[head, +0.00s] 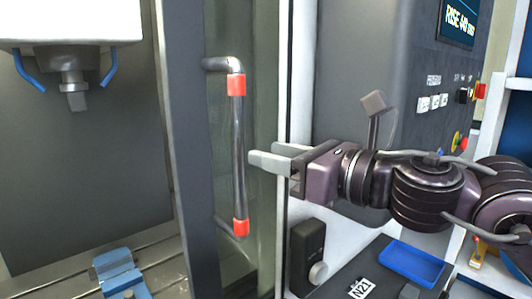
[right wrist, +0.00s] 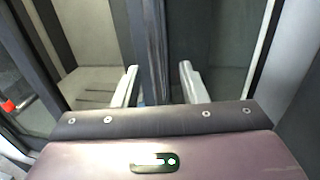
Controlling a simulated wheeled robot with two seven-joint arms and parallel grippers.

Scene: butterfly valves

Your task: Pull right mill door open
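The right mill door (head: 180,110) has a dark grey frame and a glass pane. Its handle (head: 238,150) is an upright dark bar with red collars at the top and bottom. My right gripper (head: 258,156) comes from the right at handle height, pointing left. Its pale fingertips are just right of the bar. My left gripper is not in view.
The mill spindle (head: 74,85) with blue nozzles hangs at upper left, above a blue vise (head: 120,272). A control panel (head: 440,100) stands at right. A blue tray (head: 412,262) lies below my right arm. A grey lever-like part (head: 373,108) stands behind that arm.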

